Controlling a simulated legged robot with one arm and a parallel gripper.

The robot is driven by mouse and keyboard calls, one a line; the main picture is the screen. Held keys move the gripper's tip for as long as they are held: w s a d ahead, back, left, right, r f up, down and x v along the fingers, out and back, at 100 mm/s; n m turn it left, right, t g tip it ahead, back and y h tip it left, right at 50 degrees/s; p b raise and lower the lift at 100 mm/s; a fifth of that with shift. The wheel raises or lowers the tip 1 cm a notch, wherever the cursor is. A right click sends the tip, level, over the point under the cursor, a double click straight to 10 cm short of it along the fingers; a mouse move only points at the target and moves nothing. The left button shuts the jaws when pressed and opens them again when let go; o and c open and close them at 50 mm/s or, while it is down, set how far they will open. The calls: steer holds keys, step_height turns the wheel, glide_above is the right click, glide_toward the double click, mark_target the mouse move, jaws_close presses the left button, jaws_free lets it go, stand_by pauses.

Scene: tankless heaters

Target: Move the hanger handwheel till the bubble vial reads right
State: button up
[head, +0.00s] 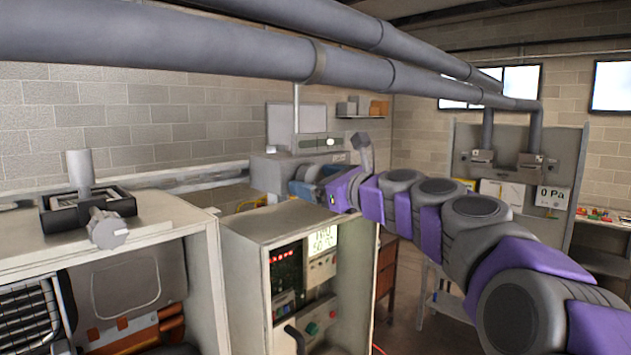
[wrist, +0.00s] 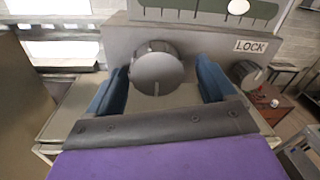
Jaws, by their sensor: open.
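In the wrist view a round grey handwheel (wrist: 157,70) with a pale line near its bottom edge sits on the front of a grey box (wrist: 118,50). My gripper (wrist: 164,68) is open, one blue finger on each side of the handwheel; I cannot tell whether either touches it. Above is a dark green scale (wrist: 190,14) with tick marks and a round white bubble (wrist: 238,6) toward its right; its top is cut off.
A smaller knob (wrist: 246,73) under a LOCK label (wrist: 250,46) is right of the handwheel, close to the right finger. In the head view a cabinet with lit displays (head: 315,247) stands below my arm. Large grey pipes (head: 230,50) run overhead.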

steer(key=shift+d, duration=0.15)
steer(key=shift+c, duration=0.2)
steer(key=shift+a, duration=0.5)
steer(key=c, duration=0.6)
steer(key=shift+f, duration=0.1)
steer(key=c, duration=0.4)
steer(key=shift+n, duration=0.4)
